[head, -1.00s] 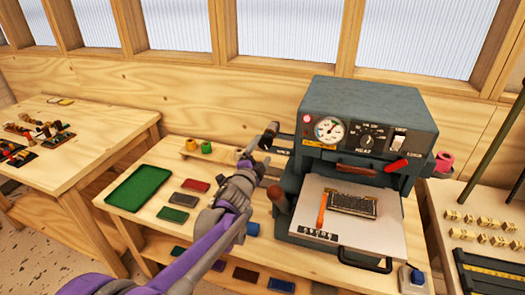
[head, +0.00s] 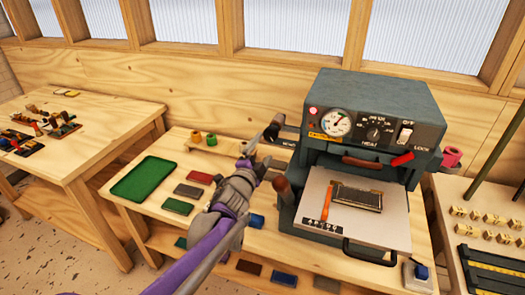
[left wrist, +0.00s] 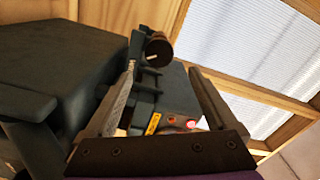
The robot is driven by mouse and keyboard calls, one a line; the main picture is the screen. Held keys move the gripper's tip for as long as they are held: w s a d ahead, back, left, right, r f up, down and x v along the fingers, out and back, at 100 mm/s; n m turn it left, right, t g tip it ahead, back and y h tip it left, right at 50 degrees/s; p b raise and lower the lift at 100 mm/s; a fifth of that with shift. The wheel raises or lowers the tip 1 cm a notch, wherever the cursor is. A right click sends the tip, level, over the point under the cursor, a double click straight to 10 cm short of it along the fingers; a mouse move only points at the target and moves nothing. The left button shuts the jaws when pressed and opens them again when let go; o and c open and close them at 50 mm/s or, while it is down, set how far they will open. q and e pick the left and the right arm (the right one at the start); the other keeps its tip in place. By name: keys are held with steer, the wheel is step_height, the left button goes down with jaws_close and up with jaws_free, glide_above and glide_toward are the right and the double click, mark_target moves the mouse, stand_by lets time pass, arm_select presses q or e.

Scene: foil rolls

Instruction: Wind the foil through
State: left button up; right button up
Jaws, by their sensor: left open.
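The grey-green foil press (head: 375,105) stands on the bench at the right, with a gauge, a dial and a switch on its front. A dark type block (head: 357,197) lies on its pale bed (head: 375,229), beside an orange strip (head: 326,201). My left gripper (head: 259,141) is open at the press's left side. In the left wrist view, a dark brown round piece (left wrist: 158,47) on the press shows beyond the open, empty fingers (left wrist: 163,72). Whether a finger touches it I cannot tell. A pink roll (head: 450,157) sits at the press's right. My right gripper is not in view.
Green (head: 196,138) and yellow (head: 211,139) rolls stand on a small wooden rack behind my left arm. A green tray (head: 148,180) and several coloured blocks lie on the bench. A brown-gripped lever (head: 281,186) stands close right of my gripper.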

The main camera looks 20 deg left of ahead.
arm_select(q)
steer(key=shift+s, duration=0.1)
steer(key=s+b, duration=0.1)
steer(key=s, duration=0.9)
steer(key=shift+s+a, duration=0.2)
steer(key=shift+s, duration=0.15)
